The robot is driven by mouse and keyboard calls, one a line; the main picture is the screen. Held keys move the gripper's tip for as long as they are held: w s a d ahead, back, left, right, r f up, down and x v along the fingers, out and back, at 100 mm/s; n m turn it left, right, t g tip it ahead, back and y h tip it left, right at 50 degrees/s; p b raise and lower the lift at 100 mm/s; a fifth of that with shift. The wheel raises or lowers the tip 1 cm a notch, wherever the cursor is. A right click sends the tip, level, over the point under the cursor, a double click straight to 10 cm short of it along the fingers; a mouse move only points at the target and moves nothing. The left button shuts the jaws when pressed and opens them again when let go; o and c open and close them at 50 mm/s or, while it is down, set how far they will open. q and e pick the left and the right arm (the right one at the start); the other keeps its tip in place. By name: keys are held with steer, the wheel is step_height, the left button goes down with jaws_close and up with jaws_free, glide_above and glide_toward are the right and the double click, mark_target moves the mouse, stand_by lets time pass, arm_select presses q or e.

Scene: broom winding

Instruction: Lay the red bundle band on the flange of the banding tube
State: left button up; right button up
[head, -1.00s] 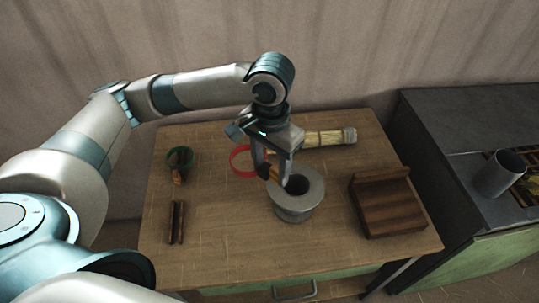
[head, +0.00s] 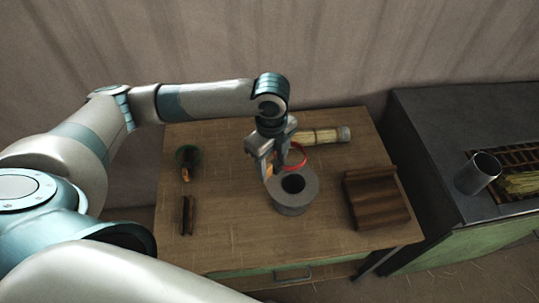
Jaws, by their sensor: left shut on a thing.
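The red bundle band (head: 301,157) is a thin ring with an orange-brown tab. My left gripper (head: 268,168) is shut on that tab, and its fingers partly hide the band. In this view the band shows at the right of the gripper, just behind the banding tube. The banding tube (head: 293,203) is a short grey cylinder with a wide flange and a dark round hole, upright on the wooden table. The gripper is at the tube's back left, with the band apparently raised above the table. My right gripper is not in view.
A green band (head: 189,154) with a tab and dark slats (head: 188,214) lie on the left of the table (head: 230,235). A straw bundle (head: 318,137) lies behind the tube. A brown wooden block (head: 376,205) stands at the right. A grey cup (head: 477,174) stands on the side bench.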

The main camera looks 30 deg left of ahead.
arm_select(q)
steer(key=m, duration=0.1)
steer(key=m+p, duration=0.1)
steer(key=m, duration=0.1)
steer(key=m+p, duration=0.1)
steer(key=shift+a+r+m, duration=0.2)
steer(key=shift+r+m, duration=0.05)
steer(key=shift+m, duration=0.15)
steer(key=shift+a+f+m+p, duration=0.15)
steer(key=shift+m+p, duration=0.15)
steer(key=shift+m, duration=0.35)
steer(key=shift+f+m+p, duration=0.1)
steer(key=shift+m+p, duration=0.2)
steer(key=shift+m, duration=0.35)
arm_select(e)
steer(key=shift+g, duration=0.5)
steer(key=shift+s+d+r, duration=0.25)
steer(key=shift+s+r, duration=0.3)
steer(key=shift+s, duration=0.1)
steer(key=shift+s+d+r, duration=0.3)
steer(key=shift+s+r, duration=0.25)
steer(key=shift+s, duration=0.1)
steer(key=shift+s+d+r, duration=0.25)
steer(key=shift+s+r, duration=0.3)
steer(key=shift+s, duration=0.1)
arm_select(q)
steer(key=shift+f, duration=0.2)
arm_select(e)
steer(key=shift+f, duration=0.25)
